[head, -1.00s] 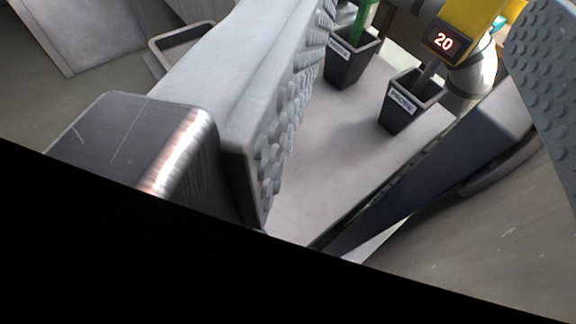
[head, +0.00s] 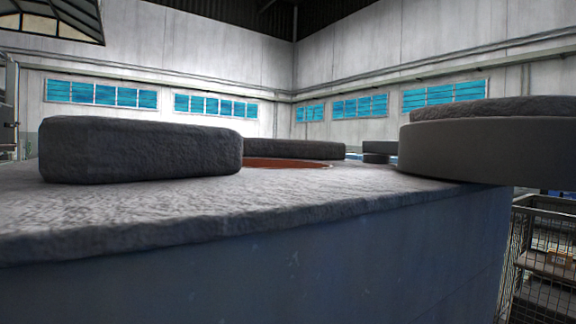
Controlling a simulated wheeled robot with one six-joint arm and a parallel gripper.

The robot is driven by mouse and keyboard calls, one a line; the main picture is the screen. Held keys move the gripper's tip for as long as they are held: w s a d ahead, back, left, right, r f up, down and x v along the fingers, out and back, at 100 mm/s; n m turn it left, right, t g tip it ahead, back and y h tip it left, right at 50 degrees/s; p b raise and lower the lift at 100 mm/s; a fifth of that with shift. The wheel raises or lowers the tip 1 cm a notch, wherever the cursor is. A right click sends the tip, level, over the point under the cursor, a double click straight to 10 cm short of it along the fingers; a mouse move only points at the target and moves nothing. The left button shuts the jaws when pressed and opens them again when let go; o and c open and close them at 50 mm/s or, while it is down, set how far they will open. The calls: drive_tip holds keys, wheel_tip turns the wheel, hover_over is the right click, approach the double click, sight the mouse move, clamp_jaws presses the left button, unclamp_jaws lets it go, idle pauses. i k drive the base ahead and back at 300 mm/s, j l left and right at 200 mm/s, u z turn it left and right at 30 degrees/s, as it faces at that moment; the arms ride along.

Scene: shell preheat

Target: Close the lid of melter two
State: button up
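A melter (head: 270,265) with a blue-grey side and a rough grey stone-like top fills the lower part of the head view. No number shows on it, so I cannot tell which melter it is. A thick round grey lid (head: 490,148) with a rough upper layer sits at the right and sticks out past the top's right edge. A reddish-brown round area (head: 285,163), seen nearly edge-on, lies near the middle of the top, apart from the lid. My gripper is not in view.
A thick rough grey block (head: 140,152) lies on the top at the left. A similar long piece (head: 295,149) lies behind the reddish area. A small dark round piece (head: 380,148) shows farther back. A wire cage (head: 543,265) stands at the lower right.

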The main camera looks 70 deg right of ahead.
sight(529, 142)
drive_tip(key=k+l, duration=0.25)
drive_tip(key=l, duration=0.15)
drive_tip(key=k+l, duration=0.3)
drive_tip(key=k+l+z, duration=0.1)
drive_tip(key=k+l, duration=0.15)
drive_tip(key=l, duration=0.25)
drive_tip(key=k+l, duration=0.25)
drive_tip(key=l, duration=0.15)
drive_tip(key=k+l, duration=0.25)
drive_tip(key=l, duration=0.15)
drive_tip(key=k+l+z, duration=0.1)
drive_tip(key=k+l, duration=0.15)
drive_tip(key=l, duration=0.15)
